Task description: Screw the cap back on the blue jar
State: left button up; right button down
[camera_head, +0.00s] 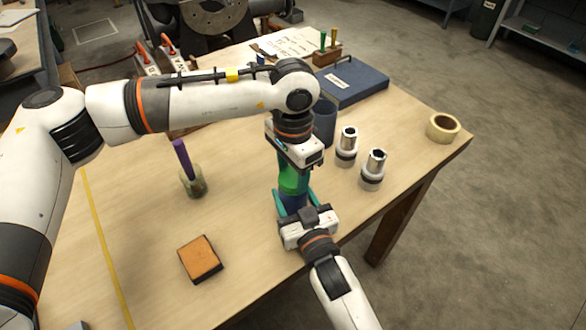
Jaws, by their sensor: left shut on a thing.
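The blue jar (292,203) stands near the table's front edge, mostly hidden by my grippers. A green piece, which looks like the cap (292,182), is directly above it. My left gripper (292,168) reaches down from above and is shut on this cap. I cannot tell whether the cap touches the jar's rim. My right gripper (296,198) comes from the front, with its teal fingers on either side of the jar. Whether these fingers press on the jar is not clear.
Two silver-and-white fittings (347,145) (374,168) and a dark cup (324,122) stand close on the right. A tape roll (443,128) lies at the right corner. An orange-topped sponge (201,259) and a holder with a purple stick (193,182) are left. A blue case (352,84) lies behind.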

pick_arm(q)
jog(key=shift+r, duration=0.1)
jog(key=o, duration=0.9)
jog(key=shift+o, duration=0.2)
jog(key=shift+r, duration=2.2)
jog(key=shift+c, duration=0.3)
